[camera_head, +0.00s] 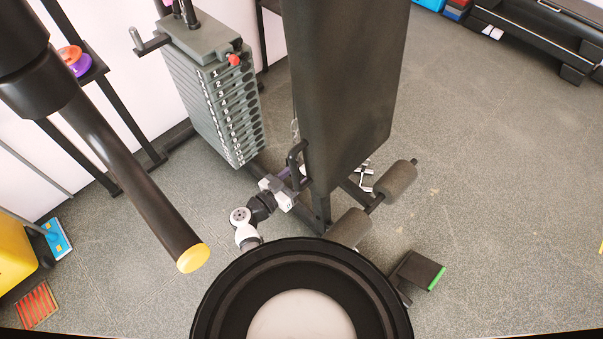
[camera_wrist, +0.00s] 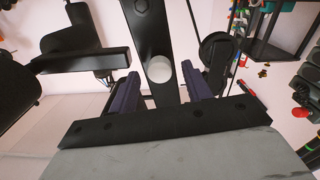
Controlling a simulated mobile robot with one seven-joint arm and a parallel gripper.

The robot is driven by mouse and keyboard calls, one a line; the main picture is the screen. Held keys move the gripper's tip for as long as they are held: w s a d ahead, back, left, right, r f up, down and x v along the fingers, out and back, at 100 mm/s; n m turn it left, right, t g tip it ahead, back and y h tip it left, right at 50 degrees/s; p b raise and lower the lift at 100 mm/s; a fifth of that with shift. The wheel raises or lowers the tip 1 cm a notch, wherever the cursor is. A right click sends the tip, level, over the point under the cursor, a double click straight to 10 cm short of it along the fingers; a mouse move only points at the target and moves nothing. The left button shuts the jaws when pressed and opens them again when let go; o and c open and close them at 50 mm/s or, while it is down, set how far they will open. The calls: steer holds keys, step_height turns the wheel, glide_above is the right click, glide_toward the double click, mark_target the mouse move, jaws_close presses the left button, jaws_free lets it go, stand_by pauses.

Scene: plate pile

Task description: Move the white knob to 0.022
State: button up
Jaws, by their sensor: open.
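The white knob (camera_wrist: 159,68) shows in the wrist view as a small round ball against a dark upright bar (camera_wrist: 148,30). My gripper (camera_wrist: 160,74) is open, with one dark purple finger on each side of the knob in the picture. The knob appears between or just beyond the fingertips; I cannot tell the depth or whether they touch. In the head view my gripper (camera_head: 290,174) is beside the lower part of a large black upright pad (camera_head: 345,90), its tips partly hidden. I cannot make out the white knob in the head view.
A numbered weight stack (camera_head: 212,95) with a red knob (camera_head: 234,60) stands left of the pad. Foam rollers (camera_head: 349,227) and a green-edged black pedal (camera_head: 415,270) lie to the right. A black bar with a yellow end (camera_head: 193,258) crosses the left.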

steer(key=shift+x, duration=0.9)
steer(key=shift+c, duration=0.4)
steer(key=shift+s, duration=0.1)
jaws_close()
